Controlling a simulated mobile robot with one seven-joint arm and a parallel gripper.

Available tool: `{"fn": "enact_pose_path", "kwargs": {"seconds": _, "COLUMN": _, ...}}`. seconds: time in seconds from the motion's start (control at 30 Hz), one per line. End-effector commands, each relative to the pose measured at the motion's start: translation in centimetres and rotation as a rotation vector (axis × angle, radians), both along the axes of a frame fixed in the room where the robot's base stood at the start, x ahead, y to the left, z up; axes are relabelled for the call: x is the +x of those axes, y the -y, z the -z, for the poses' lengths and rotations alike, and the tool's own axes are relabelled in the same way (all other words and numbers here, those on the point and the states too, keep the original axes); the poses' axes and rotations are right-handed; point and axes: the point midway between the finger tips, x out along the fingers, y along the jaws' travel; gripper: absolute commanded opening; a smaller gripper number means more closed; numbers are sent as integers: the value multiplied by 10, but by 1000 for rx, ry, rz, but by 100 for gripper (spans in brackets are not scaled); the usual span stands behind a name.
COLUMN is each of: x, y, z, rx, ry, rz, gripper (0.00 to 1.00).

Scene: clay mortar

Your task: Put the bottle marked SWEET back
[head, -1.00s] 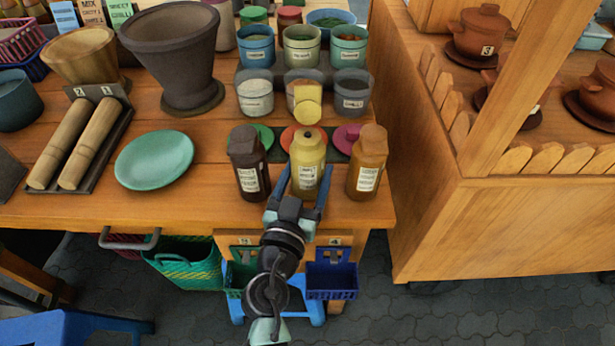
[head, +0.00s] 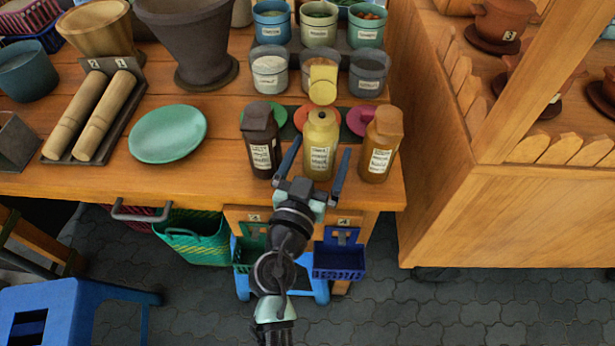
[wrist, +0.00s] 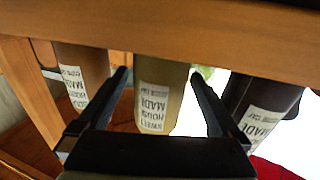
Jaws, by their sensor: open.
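Three bottles stand upright in a row near the table's front right corner: a dark brown bottle (head: 262,140), a yellow bottle (head: 320,145) and an orange-brown bottle (head: 381,145). Each has a white label. My gripper (head: 322,152) is open at the yellow bottle, with one finger towards each side. The wrist view shows the yellow bottle (wrist: 160,92) between the spread fingers, with gaps beside it. The orange-brown bottle (wrist: 80,75) and dark bottle (wrist: 262,105) are outside the fingers.
Green, red and pink discs (head: 361,120) lie just behind the bottles. Grey and blue-green tubs (head: 369,72) stand farther back. A green plate (head: 168,134) and a rack with two wooden rollers (head: 80,130) are at left. Blue baskets (head: 338,262) hang below the front edge.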

Motion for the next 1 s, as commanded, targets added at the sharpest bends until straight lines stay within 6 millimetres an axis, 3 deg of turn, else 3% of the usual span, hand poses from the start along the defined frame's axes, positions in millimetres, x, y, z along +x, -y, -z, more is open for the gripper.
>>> {"fn": "enact_pose_path", "kwargs": {"seconds": 0.5, "x": -94, "y": -26, "z": 4, "rx": 1, "ry": -4, "rz": -2, "gripper": 100}}
{"fn": "enact_pose_path", "kwargs": {"seconds": 0.7, "x": -110, "y": -30, "z": 3, "rx": 1, "ry": -3, "rz": -2, "gripper": 100}}
{"fn": "enact_pose_path", "kwargs": {"seconds": 1.0, "x": -111, "y": -30, "z": 0, "rx": 1, "ry": 0, "rz": -1, "gripper": 100}}
